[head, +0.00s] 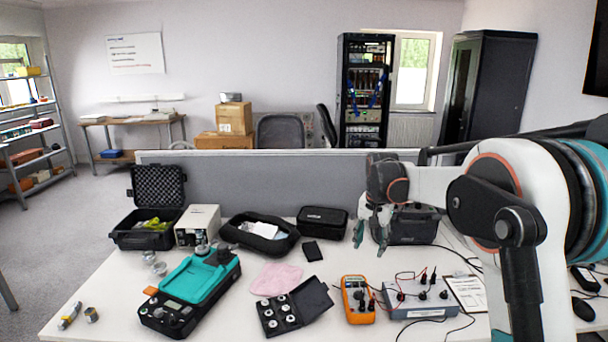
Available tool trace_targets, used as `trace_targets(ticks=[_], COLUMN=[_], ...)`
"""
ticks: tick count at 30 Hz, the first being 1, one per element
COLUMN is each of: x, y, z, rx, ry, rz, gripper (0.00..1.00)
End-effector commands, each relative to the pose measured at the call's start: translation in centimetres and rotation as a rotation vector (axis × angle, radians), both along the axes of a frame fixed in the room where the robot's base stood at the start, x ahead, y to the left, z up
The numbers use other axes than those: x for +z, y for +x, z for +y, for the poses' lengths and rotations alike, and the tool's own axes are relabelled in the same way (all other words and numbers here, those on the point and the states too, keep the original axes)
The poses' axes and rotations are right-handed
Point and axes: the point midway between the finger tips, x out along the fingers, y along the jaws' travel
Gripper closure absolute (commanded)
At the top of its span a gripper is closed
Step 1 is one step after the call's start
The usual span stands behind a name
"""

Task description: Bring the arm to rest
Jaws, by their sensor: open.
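My arm comes in from the right side of the head view, a white and black arm with teal and orange rings. My gripper (369,233) hangs from its end, fingers pointing down, over the back right part of the white table (228,322). It is open, with nothing seen between its teal fingertips. A dark case (413,228) lies right behind or beside the gripper. I cannot tell whether they touch.
The table holds a teal and black instrument (200,283), a pink cloth (277,279), an open box of weights (295,309), an orange multimeter (358,300) and a wired grey box (417,298). A grey divider (235,178) stands behind.

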Motion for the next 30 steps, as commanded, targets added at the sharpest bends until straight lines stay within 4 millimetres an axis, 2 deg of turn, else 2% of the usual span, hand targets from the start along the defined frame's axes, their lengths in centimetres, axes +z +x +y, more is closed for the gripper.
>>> trace_targets(ticks=[1, 6, 15, 22, 30], x=[1.5, 5.3, 9.7, 11.1, 10.4], y=[-1.5, -5.8, -14.4, -21.4, -29.5], z=[0.0, 0.1, 0.1, 0.1, 0.2], rx=[0.018, 0.081, 0.190, 0.273, 0.367], ry=[-0.002, -0.014, -0.043, -0.073, -0.116], rz=[-0.015, -0.073, -0.172, -0.249, -0.337], gripper=[0.51, 0.51, 0.51, 0.51, 0.51])
